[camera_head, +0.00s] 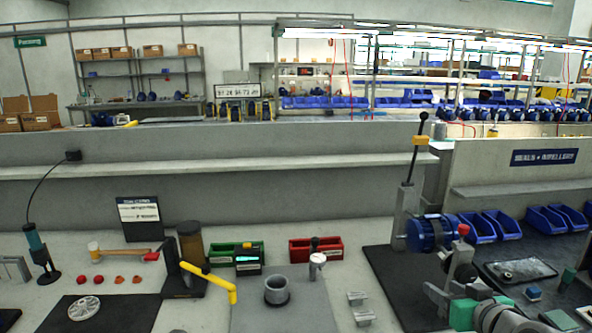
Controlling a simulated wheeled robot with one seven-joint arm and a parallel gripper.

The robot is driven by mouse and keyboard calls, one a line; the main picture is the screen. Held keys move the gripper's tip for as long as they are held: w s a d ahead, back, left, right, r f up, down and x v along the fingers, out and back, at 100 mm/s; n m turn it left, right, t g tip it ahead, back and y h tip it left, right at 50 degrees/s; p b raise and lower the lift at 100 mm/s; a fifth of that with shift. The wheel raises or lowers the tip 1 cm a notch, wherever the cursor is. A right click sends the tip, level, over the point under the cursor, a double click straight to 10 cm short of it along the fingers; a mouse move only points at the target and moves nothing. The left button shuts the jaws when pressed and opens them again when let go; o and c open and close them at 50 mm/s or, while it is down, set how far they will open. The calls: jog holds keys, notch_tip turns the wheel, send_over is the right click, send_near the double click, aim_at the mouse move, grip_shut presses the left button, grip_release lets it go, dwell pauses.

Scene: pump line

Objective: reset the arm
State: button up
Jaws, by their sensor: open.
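A blue motor-like pump body (425,234) is beside a grey upright with a black and yellow lever (419,141).
The bench holds a grey ring (277,290) on a grey mat, a black stand with a yellow handle (222,284), a green bin (225,252), a red bin (328,248), a mallet (110,252) and a white wheel (84,308). Blue bins (490,226) stand at right. A low wall (250,145) runs behind.

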jog(key=s+a+f+n+g+y+p, duration=0.1)
jog(key=a+f+g+p, duration=0.15)
jog(key=a, duration=0.45)
jog(key=s+a+f+g+p, duration=0.1)
jog(key=s+a+f+g, duration=0.2)
jog(key=a, duration=0.5)
jog(key=s+a+g+h+p, duration=0.1)
jog(key=s+a+g+p, duration=0.1)
jog(key=s+a+g, duration=0.3)
jog(key=shift+s+a+f, duration=0.2)
jog(key=shift+s+f, duration=0.25)
jog(key=shift+s, duration=0.7)
jog(key=shift+c, duration=0.4)
